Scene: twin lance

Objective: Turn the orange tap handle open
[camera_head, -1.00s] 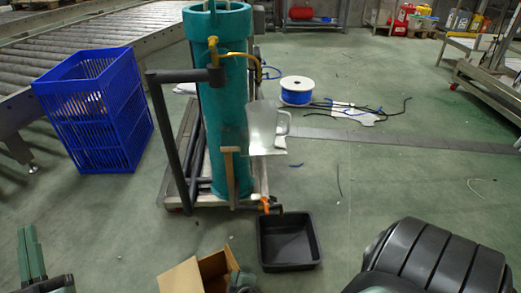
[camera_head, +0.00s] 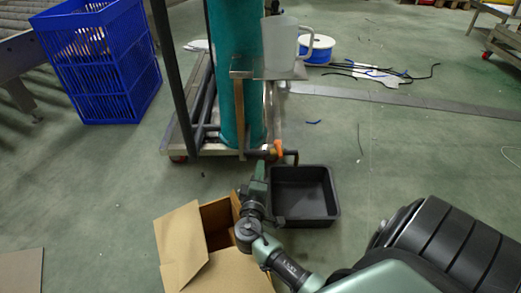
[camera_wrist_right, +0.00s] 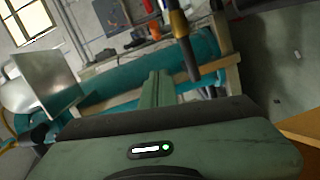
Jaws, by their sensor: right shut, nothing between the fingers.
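The orange tap handle (camera_head: 278,147) sits on a dark pipe low at the front of the teal column (camera_head: 226,70) in the head view. The pipe's spout bends down above the black tray (camera_head: 305,193). My right gripper (camera_head: 260,166) is just below and left of the handle, with a small gap seeming to separate them. It is shut and empty. Its closed green fingers also show in the right wrist view (camera_wrist_right: 158,88), pointing toward the column. My left gripper is out of view.
An open cardboard box (camera_head: 185,245) stands beneath and left of my right forearm. A clear jug (camera_head: 281,45) stands on a small shelf above the tap. A blue crate (camera_head: 100,62) is at the left. The floor right of the tray is fairly clear.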

